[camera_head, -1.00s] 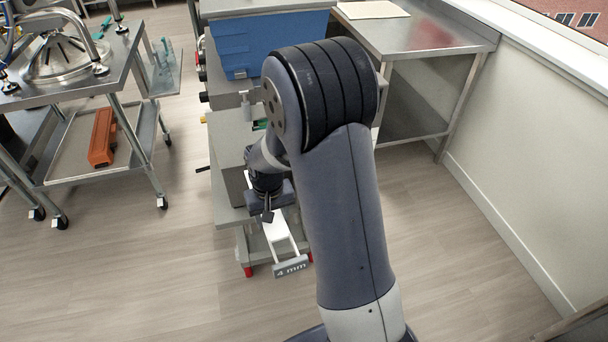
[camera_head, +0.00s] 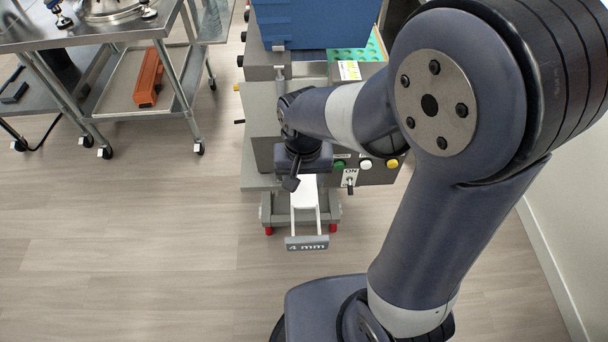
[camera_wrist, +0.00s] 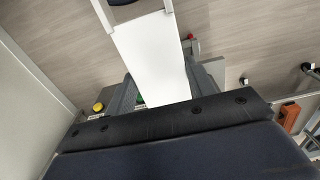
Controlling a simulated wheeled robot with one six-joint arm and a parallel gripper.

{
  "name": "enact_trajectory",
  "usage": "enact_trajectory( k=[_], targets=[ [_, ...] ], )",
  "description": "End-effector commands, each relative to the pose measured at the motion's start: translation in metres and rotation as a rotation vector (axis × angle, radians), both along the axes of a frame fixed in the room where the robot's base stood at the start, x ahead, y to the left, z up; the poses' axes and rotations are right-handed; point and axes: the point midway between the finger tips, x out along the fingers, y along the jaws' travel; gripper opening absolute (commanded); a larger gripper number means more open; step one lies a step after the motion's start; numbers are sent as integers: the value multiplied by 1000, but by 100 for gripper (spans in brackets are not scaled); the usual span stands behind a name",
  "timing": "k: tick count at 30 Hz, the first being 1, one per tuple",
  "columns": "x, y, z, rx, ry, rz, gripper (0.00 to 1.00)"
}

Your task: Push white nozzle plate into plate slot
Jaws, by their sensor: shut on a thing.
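The white nozzle plate (camera_head: 305,196) sticks out of the front of the depositor machine, low down, with its grey end bar marked "4 mm" (camera_head: 307,243) facing me. In the wrist view the white plate (camera_wrist: 153,58) runs in under the dark gripper body. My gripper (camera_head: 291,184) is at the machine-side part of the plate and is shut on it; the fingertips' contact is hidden. The plate slot is hidden behind my gripper and wrist, so how far the plate sits in it cannot be told.
The machine's front panel has green, white and yellow buttons (camera_head: 392,163) just right of my wrist. A blue hopper (camera_head: 312,22) is above. A steel cart (camera_head: 118,110) with an orange box (camera_head: 149,78) stands at left. The floor in front is clear.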

Motion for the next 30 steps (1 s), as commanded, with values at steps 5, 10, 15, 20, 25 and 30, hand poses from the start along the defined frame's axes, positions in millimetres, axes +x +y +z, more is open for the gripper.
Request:
enact_trajectory(
  k=[5,10,15,20,25,30],
  targets=[
    [18,-1,1,1,-2,-3,5],
    [38,-1,1,1,-2,-3,5],
    [52,-2,1,0,-1,-1,5],
    [60,-2,1,1,-2,-1,5],
    [62,-2,0,1,-2,-1,5],
    [62,-2,0,1,-2,-1,5]
  ],
)
